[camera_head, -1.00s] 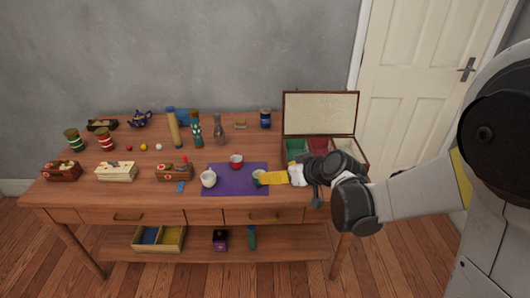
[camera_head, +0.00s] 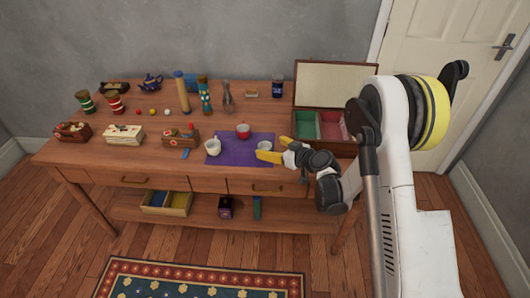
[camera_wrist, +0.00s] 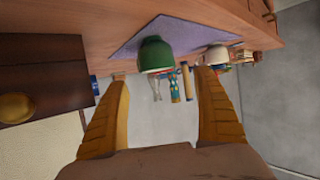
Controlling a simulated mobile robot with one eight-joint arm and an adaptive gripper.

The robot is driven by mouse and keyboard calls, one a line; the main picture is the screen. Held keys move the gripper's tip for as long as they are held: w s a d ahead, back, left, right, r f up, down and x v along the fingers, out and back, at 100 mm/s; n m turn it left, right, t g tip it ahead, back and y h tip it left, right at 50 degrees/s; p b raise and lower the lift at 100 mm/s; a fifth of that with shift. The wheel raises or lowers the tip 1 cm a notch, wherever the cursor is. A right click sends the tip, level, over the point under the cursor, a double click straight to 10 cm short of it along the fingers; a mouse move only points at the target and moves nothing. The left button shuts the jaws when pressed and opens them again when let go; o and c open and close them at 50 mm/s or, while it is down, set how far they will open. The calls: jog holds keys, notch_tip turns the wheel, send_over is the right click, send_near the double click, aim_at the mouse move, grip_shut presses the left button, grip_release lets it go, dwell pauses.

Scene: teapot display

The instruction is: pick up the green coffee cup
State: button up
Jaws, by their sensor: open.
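The green coffee cup (camera_wrist: 156,54) is in the wrist view, upside down in the picture, ahead of my fingertips and roughly between them. In the head view the cup (camera_head: 265,146) shows mostly its pale inside, at the right part of the purple mat (camera_head: 228,156). My gripper (camera_wrist: 162,78) is open and empty, its two yellow fingers spread apart. I cannot tell whether a finger touches the cup.
A white cup (camera_head: 213,147) and a red cup (camera_head: 243,130) stand on the same mat. An open compartment box (camera_head: 335,84) is at the right. Bottles, jars and small boxes stand at the back and left of the wooden table (camera_head: 110,152).

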aim_at(261, 144)
jog(key=b+x, duration=0.1)
jog(key=x, duration=0.1)
jog(key=f+b+x, duration=0.1)
jog(key=x, duration=0.1)
jog(key=shift+w+f+b, duration=0.1)
jog(key=shift+b, duration=0.2)
jog(key=shift+w+a, duration=0.15)
jog(key=shift+w, duration=0.1)
jog(key=c, duration=1.4)
jog(key=shift+o, duration=0.2)
